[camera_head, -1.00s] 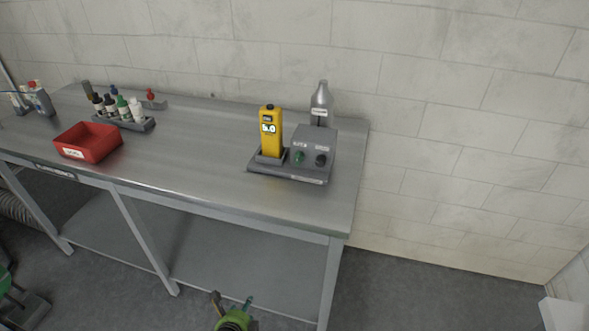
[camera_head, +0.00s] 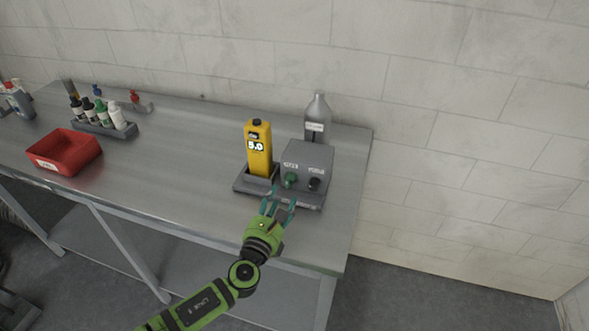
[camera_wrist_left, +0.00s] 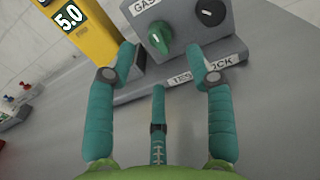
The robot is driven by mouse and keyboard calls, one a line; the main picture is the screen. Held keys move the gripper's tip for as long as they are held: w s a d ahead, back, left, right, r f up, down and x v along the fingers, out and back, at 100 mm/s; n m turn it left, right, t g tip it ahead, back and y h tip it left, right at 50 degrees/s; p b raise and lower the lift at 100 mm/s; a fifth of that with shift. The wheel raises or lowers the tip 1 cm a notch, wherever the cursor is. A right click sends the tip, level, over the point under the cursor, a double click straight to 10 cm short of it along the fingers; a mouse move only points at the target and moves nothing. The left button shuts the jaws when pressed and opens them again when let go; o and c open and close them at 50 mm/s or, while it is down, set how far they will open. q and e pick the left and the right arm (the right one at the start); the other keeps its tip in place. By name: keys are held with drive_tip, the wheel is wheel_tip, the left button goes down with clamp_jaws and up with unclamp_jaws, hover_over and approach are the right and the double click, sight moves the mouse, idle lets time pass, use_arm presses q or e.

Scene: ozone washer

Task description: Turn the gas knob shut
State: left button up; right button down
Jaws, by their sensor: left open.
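The grey control box (camera_head: 307,161) stands at the right end of the bench, with a green knob (camera_head: 290,180) on the left of its face and a black knob (camera_head: 314,184) on the right. In the left wrist view the green knob (camera_wrist_left: 160,36) lies ahead of the fingers under a label starting "GAS"; the black knob (camera_wrist_left: 210,12) is beside it. My left gripper (camera_head: 279,201) is open and empty, just in front of the box and below the green knob. Its teal fingers are spread to either side and do not hold the knob. My right gripper is not seen.
A yellow meter (camera_head: 258,148) reading 5.0 stands in the dock left of the box. A grey bottle (camera_head: 317,118) stands behind it. A red bin (camera_head: 64,152) and a rack of small bottles (camera_head: 104,128) are at the left. The mid-bench is clear.

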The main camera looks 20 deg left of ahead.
sight(287, 184)
use_arm(q)
drive_tip(key=shift+w, duration=0.35)
drive_tip(key=w, duration=0.3)
drive_tip(key=shift+w+d+r, duration=0.1)
drive_tip(key=shift+w+r, duration=0.05)
drive_tip(key=shift+r, duration=0.2)
drive_tip(key=shift+w+f, duration=0.2)
drive_tip(key=shift+w, duration=1.05)
clamp_jaws()
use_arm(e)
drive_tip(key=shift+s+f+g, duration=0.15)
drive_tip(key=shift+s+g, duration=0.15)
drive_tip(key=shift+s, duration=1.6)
